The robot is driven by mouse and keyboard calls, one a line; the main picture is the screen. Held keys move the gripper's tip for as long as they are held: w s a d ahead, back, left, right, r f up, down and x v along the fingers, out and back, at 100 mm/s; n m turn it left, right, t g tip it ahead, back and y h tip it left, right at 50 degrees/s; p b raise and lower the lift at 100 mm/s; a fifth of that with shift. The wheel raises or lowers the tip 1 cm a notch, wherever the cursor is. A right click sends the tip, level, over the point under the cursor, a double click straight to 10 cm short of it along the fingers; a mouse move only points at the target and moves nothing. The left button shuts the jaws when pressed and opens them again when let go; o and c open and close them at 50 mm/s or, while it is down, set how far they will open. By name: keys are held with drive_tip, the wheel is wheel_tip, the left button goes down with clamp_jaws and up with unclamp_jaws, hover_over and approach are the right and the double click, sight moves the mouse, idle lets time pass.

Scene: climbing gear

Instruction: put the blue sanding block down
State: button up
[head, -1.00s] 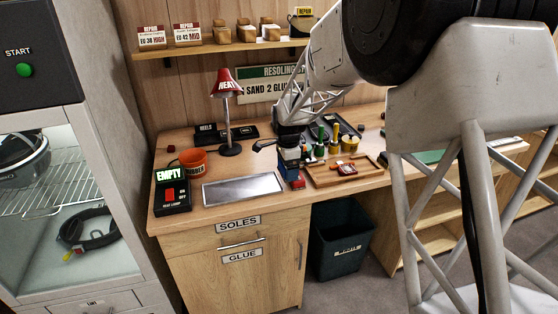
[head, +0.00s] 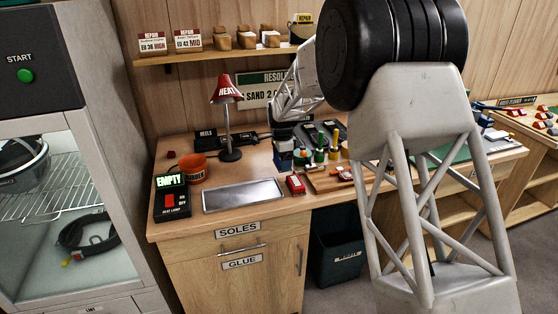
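The blue sanding block (head: 283,161) shows as a small dark blue shape at the lower end of my gripper (head: 283,152), over the back middle of the workbench. My gripper appears shut on it. The fingers are small and dark here, and the gap between them is hard to see. I cannot tell whether the block's underside touches the bench top (head: 240,168).
A red block (head: 296,184) lies between the metal plate (head: 243,195) and the wooden tray (head: 322,187). A red lamp (head: 227,90), an orange tub (head: 194,168) and a switch box (head: 172,200) are left.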

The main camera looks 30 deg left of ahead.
drive_tip(key=shift+w+a+f, duration=0.15)
drive_tip(key=shift+w+a, duration=0.7)
drive_tip(key=shift+w, duration=0.25)
drive_tip(key=shift+w+a+f, duration=0.1)
drive_tip(key=shift+w+a, duration=0.75)
drive_tip(key=shift+w, duration=0.25)
drive_tip(key=shift+w+a, duration=0.1)
drive_tip(key=shift+w+a, duration=0.1)
drive_tip(key=shift+w, duration=0.05)
drive_tip(key=shift+f, duration=1.8)
drive_tip(key=shift+f, duration=0.1)
drive_tip(key=o, duration=0.6)
drive_tip(key=shift+r, duration=6.1)
